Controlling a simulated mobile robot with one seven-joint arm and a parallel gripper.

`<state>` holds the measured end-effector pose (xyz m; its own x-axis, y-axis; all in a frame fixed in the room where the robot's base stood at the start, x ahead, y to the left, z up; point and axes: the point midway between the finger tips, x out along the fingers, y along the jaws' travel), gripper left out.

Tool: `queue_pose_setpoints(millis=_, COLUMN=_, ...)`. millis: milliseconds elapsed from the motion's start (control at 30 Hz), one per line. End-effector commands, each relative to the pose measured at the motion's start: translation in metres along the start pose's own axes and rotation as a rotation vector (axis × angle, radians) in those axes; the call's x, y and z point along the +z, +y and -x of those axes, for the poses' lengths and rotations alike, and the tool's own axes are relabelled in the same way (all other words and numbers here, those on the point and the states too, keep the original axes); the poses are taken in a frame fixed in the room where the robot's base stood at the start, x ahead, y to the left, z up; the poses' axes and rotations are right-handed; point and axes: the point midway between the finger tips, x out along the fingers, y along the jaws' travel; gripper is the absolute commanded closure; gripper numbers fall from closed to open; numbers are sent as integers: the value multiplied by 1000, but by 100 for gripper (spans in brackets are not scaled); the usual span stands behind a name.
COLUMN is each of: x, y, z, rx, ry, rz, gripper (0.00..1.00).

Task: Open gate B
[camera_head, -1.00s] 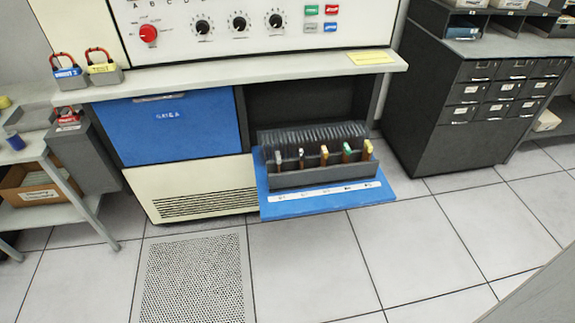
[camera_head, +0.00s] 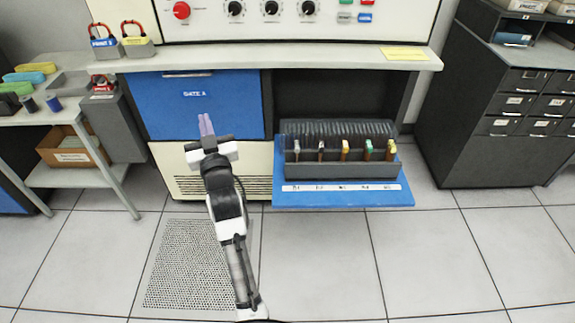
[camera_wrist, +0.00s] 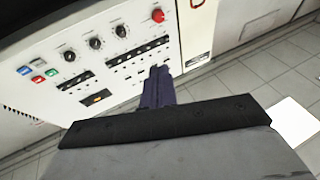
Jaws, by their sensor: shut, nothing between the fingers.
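Gate B (camera_head: 345,199) is the blue panel on the right of the cabinet. It is swung down and lies open near level, with a label strip marked with B numbers. A dark row of cards or boards (camera_head: 338,130) with several coloured tabs stands on it. Gate A (camera_head: 240,115), a blue panel with a handle along its top, is closed to the left. My gripper (camera_head: 207,124) is in front of gate A's lower part, left of gate B, with its fingers together and empty. In the wrist view my shut fingers (camera_wrist: 158,88) point at the control panel.
The control panel (camera_head: 320,30) with knobs stands above a counter ledge (camera_head: 300,61). Padlocks (camera_head: 138,42) sit at the ledge's left end. A side table (camera_head: 60,116) is at left, a dark drawer cabinet (camera_head: 465,130) at right. The floor before gate B is clear.

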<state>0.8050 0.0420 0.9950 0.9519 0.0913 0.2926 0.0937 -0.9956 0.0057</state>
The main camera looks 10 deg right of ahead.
Motion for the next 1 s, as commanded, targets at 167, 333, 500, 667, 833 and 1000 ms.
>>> queue_pose_setpoints(millis=167, x=108, y=115, z=41, rx=196, ry=-249, rz=28, gripper=100)
queue_pose_setpoints(millis=333, x=160, y=174, z=80, rx=302, ry=-381, rz=26, gripper=100)
queue_pose_setpoints(millis=500, x=175, y=192, z=92, rx=334, ry=-421, rz=23, gripper=100)
queue_pose_setpoints(millis=667, x=180, y=197, z=75, rx=333, ry=-420, rz=23, gripper=100)
queue_pose_setpoints(millis=833, x=191, y=207, z=48, rx=333, ry=-419, rz=22, gripper=100)
queue_pose_setpoints(millis=1000, x=203, y=216, z=22, rx=332, ry=-419, rz=23, gripper=100)
